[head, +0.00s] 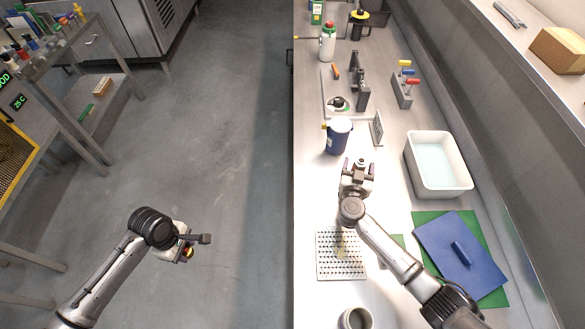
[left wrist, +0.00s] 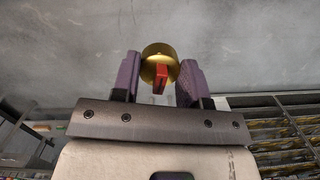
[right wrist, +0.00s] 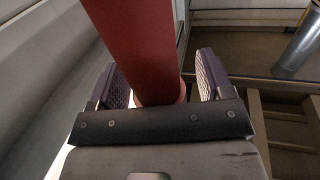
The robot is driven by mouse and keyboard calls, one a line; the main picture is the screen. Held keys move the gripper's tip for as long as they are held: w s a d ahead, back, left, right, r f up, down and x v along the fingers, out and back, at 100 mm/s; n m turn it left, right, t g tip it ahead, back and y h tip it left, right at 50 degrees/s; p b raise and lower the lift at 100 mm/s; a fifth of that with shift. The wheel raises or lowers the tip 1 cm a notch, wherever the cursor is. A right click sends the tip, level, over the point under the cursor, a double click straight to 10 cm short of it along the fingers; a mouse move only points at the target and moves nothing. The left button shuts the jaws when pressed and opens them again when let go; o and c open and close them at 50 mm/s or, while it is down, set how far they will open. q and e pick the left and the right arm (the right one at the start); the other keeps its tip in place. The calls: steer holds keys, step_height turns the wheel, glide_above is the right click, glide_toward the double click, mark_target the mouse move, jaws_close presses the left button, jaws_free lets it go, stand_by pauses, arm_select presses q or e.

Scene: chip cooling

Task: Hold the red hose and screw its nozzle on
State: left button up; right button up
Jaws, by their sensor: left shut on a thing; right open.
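A gold-coloured round piece with a red part, which looks like the nozzle (left wrist: 158,64), sits between the fingers of my left gripper (left wrist: 160,80). My left gripper (head: 185,250) is shut on it above the floor, left of the bench. In the right wrist view a thick red tube, which looks like the hose (right wrist: 140,45), runs between the fingers of my right gripper (right wrist: 165,80). Those fingers are open, with a gap on each side of the tube. In the head view my right gripper (head: 358,170) is over the bench; I cannot make out the hose there.
On the bench, a blue container (head: 337,138) stands just beyond my right gripper and a white tub (head: 436,185) to its right. A perforated plate (head: 325,268), a blue folder (head: 440,235) and a grey cup (head: 356,318) are nearer. The floor between bench and left shelves is clear.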

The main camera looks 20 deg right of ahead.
steer(key=c, duration=1.1)
